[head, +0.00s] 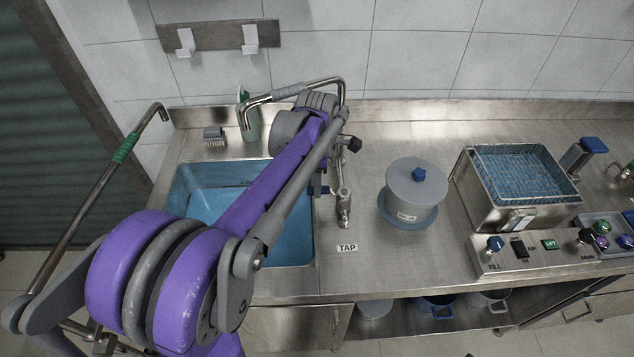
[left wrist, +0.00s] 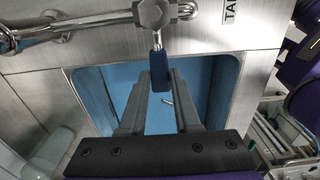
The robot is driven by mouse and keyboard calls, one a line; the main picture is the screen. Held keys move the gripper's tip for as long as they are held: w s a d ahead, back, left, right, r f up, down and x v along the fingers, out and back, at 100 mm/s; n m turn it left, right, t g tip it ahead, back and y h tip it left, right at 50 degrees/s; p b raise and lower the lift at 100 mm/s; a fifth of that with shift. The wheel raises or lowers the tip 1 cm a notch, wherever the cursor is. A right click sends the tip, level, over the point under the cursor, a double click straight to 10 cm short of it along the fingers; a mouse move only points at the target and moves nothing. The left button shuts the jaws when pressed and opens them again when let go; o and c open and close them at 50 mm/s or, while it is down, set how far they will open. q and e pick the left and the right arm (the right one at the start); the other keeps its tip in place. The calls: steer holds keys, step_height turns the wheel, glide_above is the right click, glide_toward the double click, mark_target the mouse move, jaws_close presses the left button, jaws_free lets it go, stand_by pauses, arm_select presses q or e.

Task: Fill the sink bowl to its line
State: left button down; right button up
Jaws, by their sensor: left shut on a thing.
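The sink bowl (head: 183,198) is a blue-lined basin set in the steel counter, partly hidden behind my left arm. I cannot make out a fill line or tell the water level. The tap (head: 344,205) stands at its right, beside a label reading TAP. Its bent spout (head: 310,87) reaches over the bowl's back; no stream shows. In the left wrist view, the tap's blue lever (left wrist: 160,70) sits between the fingers of my left gripper (left wrist: 159,78), which is shut on it. The bowl's blue wall (left wrist: 92,88) shows below. My right gripper is out of view.
Right of the tap stand a lidded grey pot (head: 412,190), a steel tank with a wire basket (head: 500,190) and a control panel (head: 525,250). A bent bar with a green band (head: 125,148) rises at left.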

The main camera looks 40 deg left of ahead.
arm_select(q)
steer(key=s+d+n, duration=0.3)
steer(key=d+n, duration=0.3)
steer(key=n, duration=0.5)
steer(key=w+a+m, duration=0.1)
steer(key=a+m, duration=0.1)
steer(key=m, duration=0.1)
steer(key=w+a+m, duration=0.1)
steer(key=a+m, duration=0.1)
steer(key=m, duration=0.2)
steer(key=w+a+m, duration=0.1)
steer(key=a+m, duration=0.1)
steer(key=m, duration=0.2)
steer(key=shift+a, duration=0.1)
steer(key=shift+c, duration=0.7)
jaws_free()
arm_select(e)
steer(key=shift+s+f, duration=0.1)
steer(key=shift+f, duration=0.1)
arm_select(q)
step_height(320, 180, up, 8)
steer(key=p, duration=0.3)
steer(key=shift+p, duration=0.3)
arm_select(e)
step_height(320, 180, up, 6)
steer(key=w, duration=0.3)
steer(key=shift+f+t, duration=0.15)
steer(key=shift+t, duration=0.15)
